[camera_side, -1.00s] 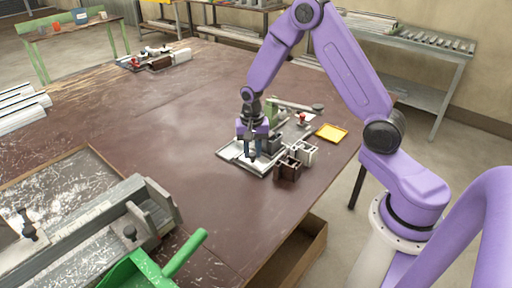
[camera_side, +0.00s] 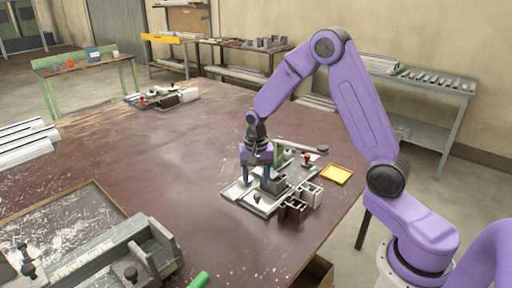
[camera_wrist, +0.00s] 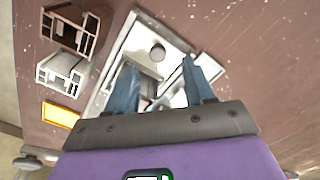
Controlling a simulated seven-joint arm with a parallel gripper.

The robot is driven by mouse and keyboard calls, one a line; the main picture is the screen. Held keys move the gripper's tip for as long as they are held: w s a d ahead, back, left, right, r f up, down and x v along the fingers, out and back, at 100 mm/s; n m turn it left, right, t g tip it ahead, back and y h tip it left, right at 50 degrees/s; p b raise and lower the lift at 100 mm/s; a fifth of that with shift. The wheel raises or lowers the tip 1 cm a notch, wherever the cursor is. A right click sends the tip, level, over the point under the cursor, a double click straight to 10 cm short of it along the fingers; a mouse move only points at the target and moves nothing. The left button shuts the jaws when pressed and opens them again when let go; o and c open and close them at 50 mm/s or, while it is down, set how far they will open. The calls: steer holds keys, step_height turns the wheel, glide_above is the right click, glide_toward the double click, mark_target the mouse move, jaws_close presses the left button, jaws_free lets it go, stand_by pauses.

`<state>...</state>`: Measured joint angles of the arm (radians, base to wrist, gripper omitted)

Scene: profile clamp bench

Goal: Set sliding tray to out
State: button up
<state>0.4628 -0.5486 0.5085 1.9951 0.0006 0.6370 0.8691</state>
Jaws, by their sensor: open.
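The clamp fixture lies on the brown bench. Its sliding tray appears to be the light metal plate (camera_side: 238,192) at the near left side, with a small dark knob (camera_side: 257,198) on it. In the wrist view the plate (camera_wrist: 140,38) shows a round grey knob (camera_wrist: 157,52) just beyond my fingertips. My gripper (camera_side: 256,180) is over the fixture, pointing down, close to the knob. Its two blue fingers (camera_wrist: 158,64) are spread, with nothing gripped between them. How far the tray is drawn out cannot be told; my gripper hides part of the fixture.
Cut profile pieces, one brown (camera_side: 291,209) and one white (camera_side: 310,194), stand close to the fixture's right. A yellow tray (camera_side: 336,174) and a red knob (camera_side: 307,157) are behind them. Another clamp machine (camera_side: 115,262) stands front left. The middle bench is clear.

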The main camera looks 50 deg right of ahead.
step_height(320, 180, up, 12)
stand_by(0.4)
steer(key=s+a+n, duration=0.9)
steer(key=s+n, duration=0.2)
steer(key=s, duration=0.3)
steer(key=s+f+n, duration=0.1)
steer(key=s+n, duration=0.9)
steer(key=s, duration=0.6)
steer(key=shift+d+n, duration=0.3)
steer(key=shift+d, duration=0.05)
